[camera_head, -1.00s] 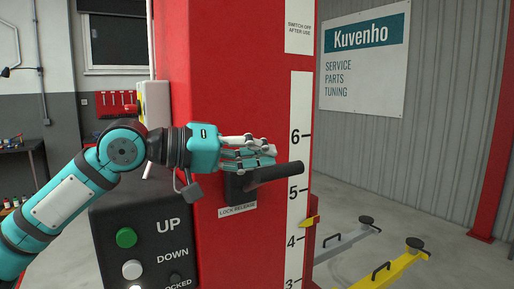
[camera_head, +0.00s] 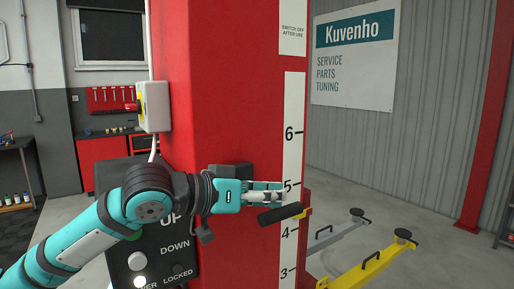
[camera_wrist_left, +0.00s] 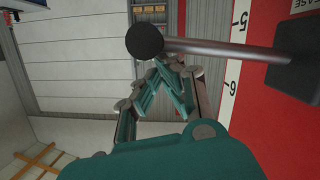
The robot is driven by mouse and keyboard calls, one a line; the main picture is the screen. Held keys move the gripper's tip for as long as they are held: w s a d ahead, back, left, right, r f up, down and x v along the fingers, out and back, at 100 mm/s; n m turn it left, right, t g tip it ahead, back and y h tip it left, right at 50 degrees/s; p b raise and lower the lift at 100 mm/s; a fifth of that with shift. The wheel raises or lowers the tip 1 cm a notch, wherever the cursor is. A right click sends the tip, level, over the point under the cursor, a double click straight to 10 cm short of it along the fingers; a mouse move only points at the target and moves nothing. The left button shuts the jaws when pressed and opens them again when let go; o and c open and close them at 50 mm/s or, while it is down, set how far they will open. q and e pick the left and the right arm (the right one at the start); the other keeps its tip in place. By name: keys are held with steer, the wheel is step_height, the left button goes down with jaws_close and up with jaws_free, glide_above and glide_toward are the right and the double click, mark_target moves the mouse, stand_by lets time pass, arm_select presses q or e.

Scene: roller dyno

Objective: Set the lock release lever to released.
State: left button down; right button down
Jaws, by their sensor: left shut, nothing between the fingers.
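The lock release lever (camera_head: 280,213) is a dark bar on a black block (camera_head: 236,171) on the red post. In the head view its free end angles down to the right. In the left wrist view the lever (camera_wrist_left: 220,50) runs from its block (camera_wrist_left: 296,55) to a round end. My left gripper (camera_head: 282,192) is shut and empty, just above the lever in the head view. Its fingertips (camera_wrist_left: 170,72) lie close to the bar in the wrist view; I cannot tell whether they touch. My wrist hides the lever's label. My right gripper is not in view.
The red post (camera_head: 225,80) carries a white height scale (camera_head: 292,130). A dark control panel (camera_head: 165,262) with buttons stands below and behind my left arm. Yellow (camera_head: 365,270) and grey (camera_head: 335,236) lift arms stand low at the right. The floor beyond is clear.

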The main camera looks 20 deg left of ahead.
arm_select(q)
steer(key=shift+s+d+f+m, duration=0.1)
steer(key=shift+f+m, duration=0.2)
steer(key=shift+f, duration=0.2)
steer(key=shift+s+d+f+m, duration=0.1)
steer(key=shift+f+m, duration=0.2)
steer(key=shift+f, duration=0.2)
steer(key=shift+f+m+t+y, duration=0.3)
steer(key=shift+f, duration=0.1)
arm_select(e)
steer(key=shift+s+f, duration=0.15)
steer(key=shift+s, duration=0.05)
